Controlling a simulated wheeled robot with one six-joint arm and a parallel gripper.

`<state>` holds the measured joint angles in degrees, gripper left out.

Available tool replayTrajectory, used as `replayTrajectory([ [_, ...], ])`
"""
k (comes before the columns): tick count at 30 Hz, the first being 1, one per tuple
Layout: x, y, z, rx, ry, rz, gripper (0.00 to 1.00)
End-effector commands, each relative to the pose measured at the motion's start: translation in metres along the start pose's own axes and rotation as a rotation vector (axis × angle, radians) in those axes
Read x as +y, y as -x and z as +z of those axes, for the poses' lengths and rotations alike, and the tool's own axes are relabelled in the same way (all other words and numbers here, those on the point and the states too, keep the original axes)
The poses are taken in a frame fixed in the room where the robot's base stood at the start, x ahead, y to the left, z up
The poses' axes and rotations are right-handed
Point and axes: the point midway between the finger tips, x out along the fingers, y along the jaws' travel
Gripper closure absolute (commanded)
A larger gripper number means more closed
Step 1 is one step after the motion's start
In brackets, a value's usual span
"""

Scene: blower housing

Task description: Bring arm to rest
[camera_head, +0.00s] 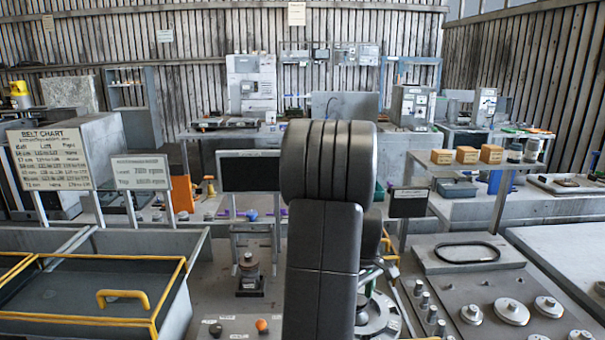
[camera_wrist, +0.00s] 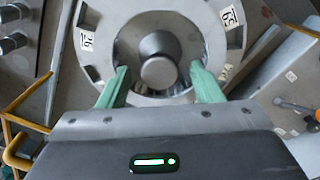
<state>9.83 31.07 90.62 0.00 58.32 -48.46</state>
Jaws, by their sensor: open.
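In the wrist view my gripper (camera_wrist: 158,86) has its two green fingers spread apart. A round metal knob (camera_wrist: 158,72) shows between and beyond the fingertips, at the centre of a grey ring-shaped housing (camera_wrist: 95,72) with small number labels. I cannot tell whether a finger touches the ring. In the head view my dark arm (camera_head: 325,240) stands upright in the middle and hides much of the bench behind it.
A yellow-railed bin (camera_head: 70,300) stands at the left. A plate with several metal discs (camera_head: 511,311) and a dark belt loop on a plate (camera_head: 467,252) lie at the right. A small metal post (camera_head: 249,270) stands left of the arm. Display boards stand behind.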

Motion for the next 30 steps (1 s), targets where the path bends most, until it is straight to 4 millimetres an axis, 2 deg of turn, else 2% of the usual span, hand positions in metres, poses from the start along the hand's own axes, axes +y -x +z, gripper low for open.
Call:
replayTrajectory([
  [30, -0.0001, 0.0006, 0.0001, -0.001, -0.821, -0.001, 0.41],
])
